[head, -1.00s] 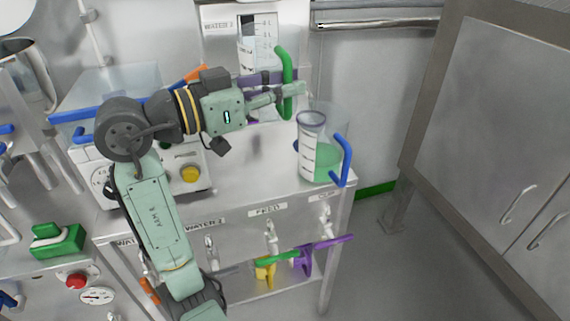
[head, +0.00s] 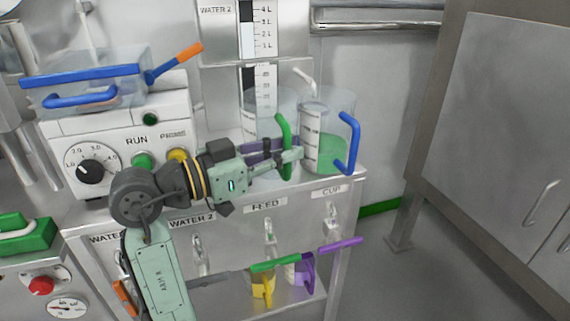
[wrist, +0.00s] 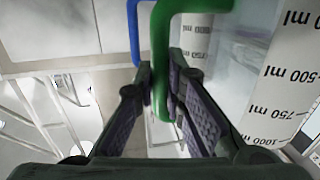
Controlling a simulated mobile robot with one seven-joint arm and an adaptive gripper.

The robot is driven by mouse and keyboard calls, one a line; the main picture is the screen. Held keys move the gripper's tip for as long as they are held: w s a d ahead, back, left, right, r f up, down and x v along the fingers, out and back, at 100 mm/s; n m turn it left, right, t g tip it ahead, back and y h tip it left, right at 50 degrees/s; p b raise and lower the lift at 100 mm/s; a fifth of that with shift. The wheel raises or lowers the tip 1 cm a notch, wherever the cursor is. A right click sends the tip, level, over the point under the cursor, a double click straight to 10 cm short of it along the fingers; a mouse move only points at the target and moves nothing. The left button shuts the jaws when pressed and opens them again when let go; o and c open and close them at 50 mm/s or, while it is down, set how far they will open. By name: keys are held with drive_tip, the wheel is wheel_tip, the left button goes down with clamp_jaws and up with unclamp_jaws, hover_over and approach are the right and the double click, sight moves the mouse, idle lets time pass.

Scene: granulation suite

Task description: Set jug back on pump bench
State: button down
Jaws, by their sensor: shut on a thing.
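A clear jug (head: 262,108) with a green handle (head: 283,130) stands upright over the right part of the pump bench (head: 228,203). My gripper (head: 297,155) is shut on the green handle. In the wrist view the green handle (wrist: 160,70) runs between my two fingers (wrist: 165,105), and the jug's wall with ml marks (wrist: 275,75) is at the right. The jug's base is hidden behind my gripper, so I cannot tell whether it touches the bench top.
A second clear jug (head: 312,128) with a blue handle (head: 353,140) and green liquid stands close at the right, by the bench's end. A white pump (head: 118,135) stands at the left under a clear blue-trimmed tank (head: 85,80). A water gauge panel (head: 222,45) is behind.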

drive_tip(key=shift+f, duration=0.35)
drive_tip(key=c, duration=1.7)
unclamp_jaws()
drive_tip(key=shift+r, duration=0.1)
drive_tip(key=shift+o, duration=0.2)
drive_tip(key=shift+r, duration=0.3)
drive_tip(key=b+v, duration=0.1)
drive_tip(key=v, duration=1.1)
